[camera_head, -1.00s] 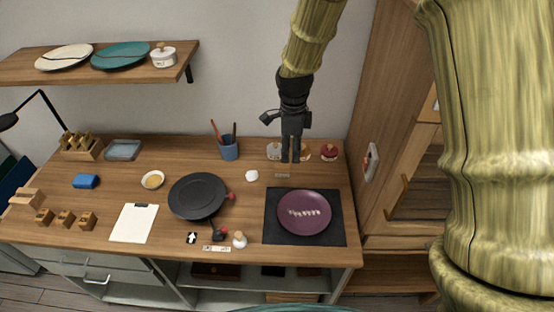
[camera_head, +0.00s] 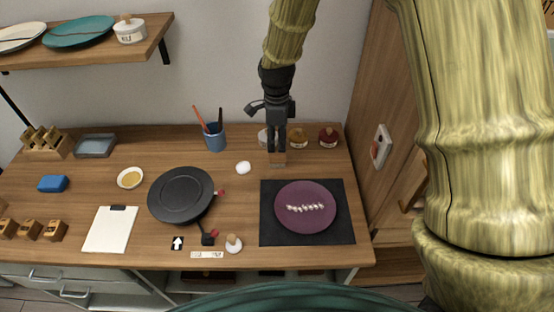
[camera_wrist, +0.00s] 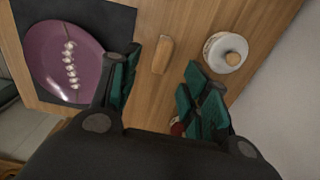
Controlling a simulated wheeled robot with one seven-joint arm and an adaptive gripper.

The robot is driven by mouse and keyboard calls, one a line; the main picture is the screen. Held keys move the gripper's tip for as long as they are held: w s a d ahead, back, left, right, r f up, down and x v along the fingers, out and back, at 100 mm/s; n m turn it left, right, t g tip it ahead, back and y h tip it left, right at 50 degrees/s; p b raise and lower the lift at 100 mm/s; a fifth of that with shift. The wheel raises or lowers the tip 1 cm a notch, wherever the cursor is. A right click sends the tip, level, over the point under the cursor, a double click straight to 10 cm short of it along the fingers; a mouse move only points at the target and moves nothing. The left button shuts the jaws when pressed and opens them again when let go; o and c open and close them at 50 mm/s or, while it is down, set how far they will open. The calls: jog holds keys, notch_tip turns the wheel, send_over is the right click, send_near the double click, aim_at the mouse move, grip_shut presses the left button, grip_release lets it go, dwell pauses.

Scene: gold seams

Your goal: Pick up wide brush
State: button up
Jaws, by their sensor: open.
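My gripper (camera_head: 277,146) points down, open and empty, over the back of the wooden worktop, left of the small lidded jars. In the wrist view its dark green-padded fingers (camera_wrist: 160,75) are spread apart. A small tan wooden piece (camera_wrist: 162,54) lies on the worktop beyond and between the fingertips; it also shows just below them in the head view (camera_head: 278,159). I cannot tell whether this is the wide brush. A blue cup (camera_head: 215,138) to the left holds thin upright handles, one red and one dark; their lower ends are hidden.
A jar with a pale lid (camera_wrist: 226,52) stands close to one finger. Amber (camera_head: 298,138) and red (camera_head: 328,138) jars stand to the right. A purple plate (camera_head: 306,222) lies on a black mat (camera_head: 347,236). A black pan (camera_head: 180,195) sits left. A cabinet borders the right.

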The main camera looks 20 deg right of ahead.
aim_at(278, 154)
jog(key=shift+f+p, duration=0.45)
jog(key=shift+f, duration=1.6)
jog(key=shift+w+d+f+p, duration=0.1)
jog(key=shift+f+p, duration=0.4)
jog(key=shift+f, duration=0.2)
jog(key=shift+w+d+f+p, duration=0.1)
jog(key=shift+f+p, duration=0.35)
jog(key=shift+f, duration=0.25)
jog(key=shift+f+p, duration=0.35)
jog(key=shift+f, duration=0.9)
grip_shut()
